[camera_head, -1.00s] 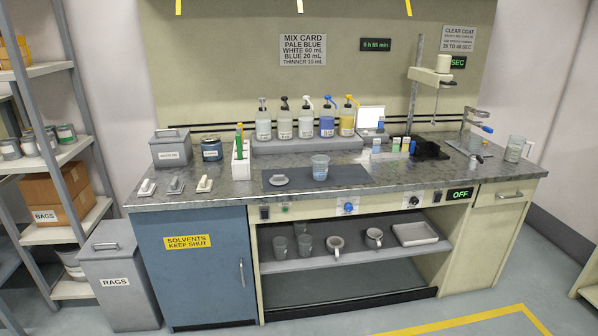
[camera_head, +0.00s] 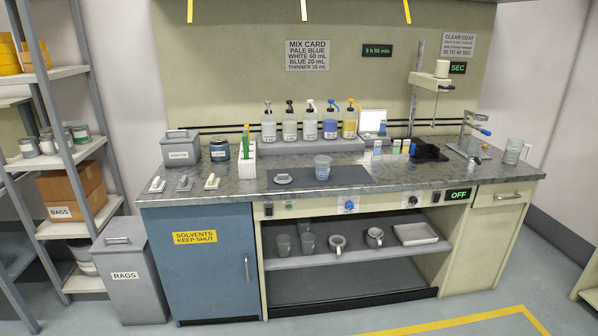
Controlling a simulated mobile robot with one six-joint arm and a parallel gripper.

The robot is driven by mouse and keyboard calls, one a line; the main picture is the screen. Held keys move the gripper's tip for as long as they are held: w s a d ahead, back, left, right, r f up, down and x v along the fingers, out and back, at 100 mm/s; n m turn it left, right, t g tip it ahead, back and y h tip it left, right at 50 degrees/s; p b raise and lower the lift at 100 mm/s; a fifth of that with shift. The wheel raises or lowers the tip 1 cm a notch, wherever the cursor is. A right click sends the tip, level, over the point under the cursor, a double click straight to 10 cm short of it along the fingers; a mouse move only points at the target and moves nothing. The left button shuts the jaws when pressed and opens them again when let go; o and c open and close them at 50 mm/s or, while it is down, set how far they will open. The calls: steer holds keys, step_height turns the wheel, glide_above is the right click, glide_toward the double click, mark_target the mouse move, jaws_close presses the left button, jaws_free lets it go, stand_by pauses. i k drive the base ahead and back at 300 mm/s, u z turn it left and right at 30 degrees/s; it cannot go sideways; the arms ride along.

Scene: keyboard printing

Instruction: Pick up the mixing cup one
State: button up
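A clear cup with pale blue contents or tint (camera_head: 322,168) stands upright on the dark mat (camera_head: 350,174) on the bench top; I take it for the mixing cup. A small grey lid-like piece (camera_head: 283,178) lies to its left on the same mat. Another clear cup or beaker (camera_head: 513,151) stands at the right end of the bench. Several grey and clear cups (camera_head: 307,242) stand on the shelf under the bench. My gripper is not in view.
A row of pump bottles (camera_head: 290,125) stands on a raised grey ledge behind the mat. A green-and-white rack (camera_head: 246,160) stands to the left. A stand with a beige head (camera_head: 428,82) is at the right. The floor before the bench is clear.

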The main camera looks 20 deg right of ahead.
mark_target(323, 163)
steer(key=u, duration=0.2)
steer(key=i, duration=1)
steer(key=u, duration=0.1)
steer(key=k, duration=0.9)
steer(key=z, duration=0.2)
steer(key=i, duration=0.35)
steer(key=u, duration=0.1)
